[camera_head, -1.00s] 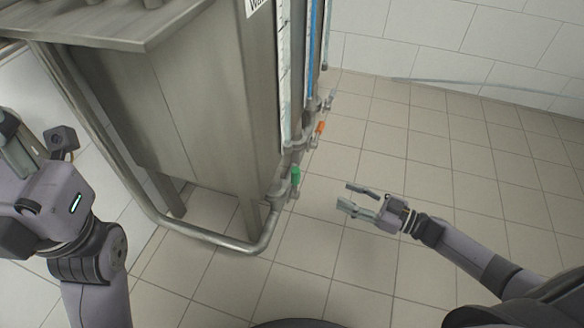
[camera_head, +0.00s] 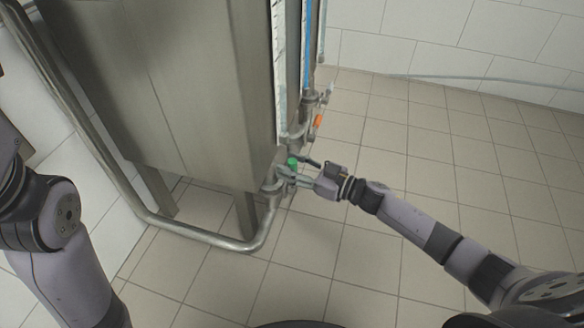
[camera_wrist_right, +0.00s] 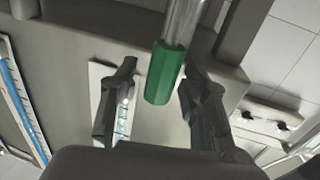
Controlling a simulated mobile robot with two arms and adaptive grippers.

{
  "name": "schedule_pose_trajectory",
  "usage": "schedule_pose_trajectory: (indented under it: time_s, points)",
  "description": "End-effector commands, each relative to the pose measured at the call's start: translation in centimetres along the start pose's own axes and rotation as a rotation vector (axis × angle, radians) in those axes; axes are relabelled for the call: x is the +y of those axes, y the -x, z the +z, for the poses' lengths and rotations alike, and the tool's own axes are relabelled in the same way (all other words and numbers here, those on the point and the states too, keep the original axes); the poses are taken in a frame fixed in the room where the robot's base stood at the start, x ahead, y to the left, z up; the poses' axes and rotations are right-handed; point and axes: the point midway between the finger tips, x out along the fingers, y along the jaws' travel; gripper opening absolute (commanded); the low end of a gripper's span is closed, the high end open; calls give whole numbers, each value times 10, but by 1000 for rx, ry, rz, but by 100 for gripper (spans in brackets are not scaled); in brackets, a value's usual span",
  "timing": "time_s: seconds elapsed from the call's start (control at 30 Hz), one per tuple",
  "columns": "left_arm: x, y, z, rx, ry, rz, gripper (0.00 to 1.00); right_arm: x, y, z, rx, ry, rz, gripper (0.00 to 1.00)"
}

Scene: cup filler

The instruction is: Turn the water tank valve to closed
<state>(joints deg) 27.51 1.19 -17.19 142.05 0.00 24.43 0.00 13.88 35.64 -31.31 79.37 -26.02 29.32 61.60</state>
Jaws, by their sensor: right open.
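The steel water tank (camera_head: 180,70) stands upright at the left and centre of the head view. The green valve handle (camera_head: 292,161) sits low at its near right corner, on a metal valve body (camera_head: 273,186). My right gripper (camera_head: 288,167) is open at the green handle, partly overlapping it. In the right wrist view the green handle (camera_wrist_right: 166,72) on its metal stem lies between the two fingers of the open right gripper (camera_wrist_right: 158,98). Gaps show on both sides of it, wider on the left. My left gripper is out of view; only the left arm shows.
An orange valve handle (camera_head: 318,121) and a grey-blue one (camera_head: 328,90) stand farther back along the tank's side. A bent metal pipe (camera_head: 180,226) runs low around the tank. The tiled floor (camera_head: 430,170) to the right is clear.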

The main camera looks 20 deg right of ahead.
Motion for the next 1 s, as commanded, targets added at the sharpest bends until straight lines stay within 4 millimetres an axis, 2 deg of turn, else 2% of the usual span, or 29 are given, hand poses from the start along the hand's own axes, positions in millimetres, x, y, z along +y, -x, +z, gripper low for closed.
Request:
schedule_pose_trajectory:
  time_s: [0.27, 0.87, 1.0]
  points:
    - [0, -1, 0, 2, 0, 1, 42, 0, -1, 0, 0, 0, 0, 41]
    - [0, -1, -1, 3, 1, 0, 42, 0, -1, 0, -1, 1, 0, 1]
    - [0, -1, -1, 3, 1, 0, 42, 0, -1, 0, -1, 1, 0, 0]
